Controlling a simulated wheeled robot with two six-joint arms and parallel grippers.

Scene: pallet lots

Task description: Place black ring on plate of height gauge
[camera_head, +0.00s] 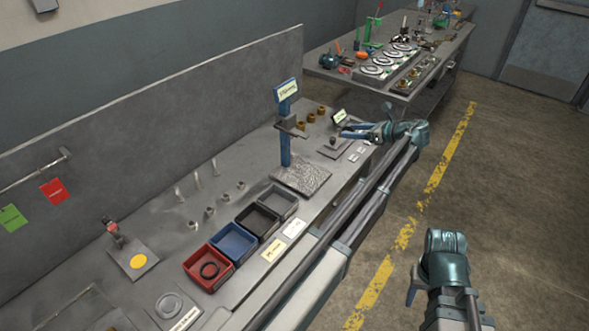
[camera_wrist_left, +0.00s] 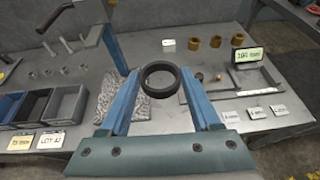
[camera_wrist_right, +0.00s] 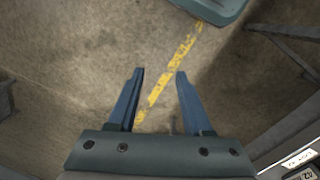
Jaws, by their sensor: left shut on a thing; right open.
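My left gripper (camera_head: 352,131) is shut on a black ring (camera_wrist_left: 147,83), which shows between its fingertips in the left wrist view; I cannot pick the ring out in the head view. The gripper is above the bench, right of a blue post stand (camera_head: 285,140) with a label on top, which looks like the height gauge. Its speckled grey plate (camera_head: 301,178) is bare and also shows left of the ring in the left wrist view (camera_wrist_left: 108,98). My right gripper (camera_head: 412,291) is open and empty over the floor; its fingers show apart in the right wrist view (camera_wrist_right: 154,88).
A small station with a lit display (camera_head: 340,116) stands by the left gripper, near several brass pieces (camera_head: 311,117). Red (camera_head: 222,284), blue, black and grey bins line the bench front. A second table (camera_head: 400,90) stands behind.

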